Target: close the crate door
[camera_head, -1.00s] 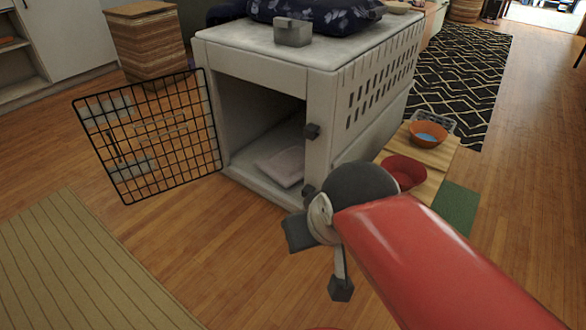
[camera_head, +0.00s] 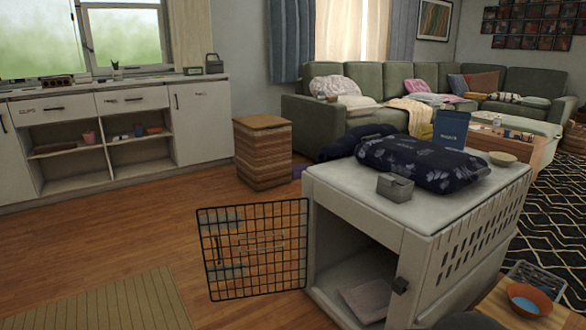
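The crate (camera_head: 420,245) is a white box with slotted sides, standing at the lower right, its front opening facing me. Its black wire-grid door (camera_head: 254,262) stands wide open, swung out to the left of the opening at the crate's left front edge. A pale pad (camera_head: 366,300) lies inside the crate. My gripper's fingers are out of view; only a dark rounded part of my arm shows at the bottom edge, in front of the crate's right front corner.
A dark patterned cushion (camera_head: 420,163) and a small grey box (camera_head: 394,187) lie on the crate top. A wooden stand with an orange bowl (camera_head: 530,300) is at the lower right. A woven basket (camera_head: 263,152) stands behind the door. Floor (camera_head: 170,225) left of the door is clear.

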